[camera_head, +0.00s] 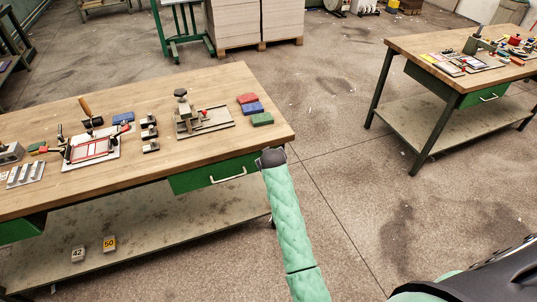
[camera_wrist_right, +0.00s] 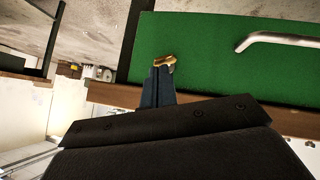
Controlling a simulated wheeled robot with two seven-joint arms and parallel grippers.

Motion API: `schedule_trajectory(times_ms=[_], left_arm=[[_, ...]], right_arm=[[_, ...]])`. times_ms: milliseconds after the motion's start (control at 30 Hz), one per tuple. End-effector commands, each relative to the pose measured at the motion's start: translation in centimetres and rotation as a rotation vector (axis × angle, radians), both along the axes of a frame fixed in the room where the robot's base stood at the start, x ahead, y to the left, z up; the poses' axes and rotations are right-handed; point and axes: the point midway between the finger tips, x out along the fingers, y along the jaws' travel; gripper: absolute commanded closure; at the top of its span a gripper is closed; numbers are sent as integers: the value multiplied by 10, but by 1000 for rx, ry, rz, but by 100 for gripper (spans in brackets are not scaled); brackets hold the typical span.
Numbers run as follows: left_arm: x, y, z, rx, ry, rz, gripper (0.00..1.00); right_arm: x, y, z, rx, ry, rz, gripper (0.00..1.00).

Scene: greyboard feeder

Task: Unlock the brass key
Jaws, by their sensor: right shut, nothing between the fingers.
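The brass key (camera_wrist_right: 165,60) is at the lower left edge of the green drawer front (camera_wrist_right: 215,65) in the right wrist view, just beyond my fingertips. My right gripper (camera_wrist_right: 159,72) is shut with nothing between its fingers, its tips very close to the key. Whether they touch it I cannot tell. In the head view the green drawer (camera_head: 205,176) sits under the right end of the near workbench (camera_head: 190,145) and looks closed. My right arm ends at that corner and the key cannot be made out there. My left gripper is not in view.
A silver drawer handle (camera_wrist_right: 278,40) is beside the key. The near bench top carries a clamp fixture (camera_head: 187,118), red, blue and green blocks (camera_head: 254,108) and a framed fixture (camera_head: 90,148). A second bench (camera_head: 440,55) stands at the right, with open floor between.

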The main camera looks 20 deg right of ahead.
Motion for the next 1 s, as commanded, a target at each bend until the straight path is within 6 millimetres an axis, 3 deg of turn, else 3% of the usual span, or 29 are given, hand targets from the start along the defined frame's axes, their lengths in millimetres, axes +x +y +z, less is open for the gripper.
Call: schedule_trajectory(times_ms=[67,267,1000], left_arm=[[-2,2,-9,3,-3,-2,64],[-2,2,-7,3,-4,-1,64],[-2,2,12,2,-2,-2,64]], right_arm=[[0,-1,1,26,1,-1,100],[0,-1,0,21,1,0,100],[0,-1,16,20,1,0,100]])
